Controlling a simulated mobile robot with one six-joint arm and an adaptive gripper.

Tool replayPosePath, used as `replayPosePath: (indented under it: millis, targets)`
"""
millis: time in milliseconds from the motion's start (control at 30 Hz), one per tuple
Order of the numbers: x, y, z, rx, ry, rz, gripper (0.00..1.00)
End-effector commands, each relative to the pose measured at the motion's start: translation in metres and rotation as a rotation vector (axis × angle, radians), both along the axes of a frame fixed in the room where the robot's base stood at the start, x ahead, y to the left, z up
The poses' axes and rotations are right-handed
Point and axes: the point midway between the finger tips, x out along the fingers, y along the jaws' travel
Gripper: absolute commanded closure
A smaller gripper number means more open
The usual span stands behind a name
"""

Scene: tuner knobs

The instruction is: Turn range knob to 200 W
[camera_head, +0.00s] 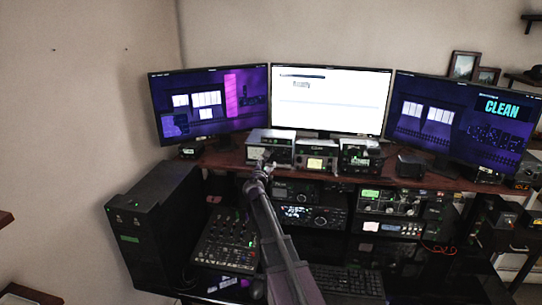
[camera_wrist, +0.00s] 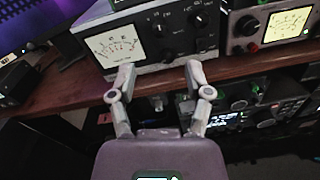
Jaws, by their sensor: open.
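The tuner (camera_head: 270,146) is a grey box with a dark front on the shelf, below the left and middle monitors. In the wrist view the tuner (camera_wrist: 150,58) shows a pale needle meter (camera_wrist: 113,41) at left and dark knobs to its right. One knob (camera_wrist: 157,27) is beside the meter and another (camera_wrist: 198,19) is farther right. Their labels are too small to read, so I cannot tell which is the range knob or its setting. My gripper (camera_wrist: 159,72) is open, with its fingers apart in front of the tuner's lower edge and nothing between them. My gripper (camera_head: 262,168) also shows in the head view.
A second meter unit (camera_wrist: 280,28) stands right of the tuner. The wooden shelf edge (camera_wrist: 65,98) runs below them, with a radio (camera_wrist: 262,112) underneath. Three monitors stand behind, including the white middle one (camera_head: 330,100). A mixer (camera_head: 228,243) and keyboard (camera_head: 345,280) lie lower down.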

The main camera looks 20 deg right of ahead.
Motion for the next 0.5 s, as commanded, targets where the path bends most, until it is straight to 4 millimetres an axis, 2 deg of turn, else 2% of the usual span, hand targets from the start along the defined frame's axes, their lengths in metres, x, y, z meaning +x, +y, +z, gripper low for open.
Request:
replayPosePath:
  millis: [33,200,500]
  targets:
    - [0.010,-0.006,0.000,0.000,0.000,-0.001,0.36]
    - [0.032,-0.022,0.000,0.000,0.000,0.000,0.36]
    - [0.059,-0.043,0.000,0.000,0.000,0.000,0.36]
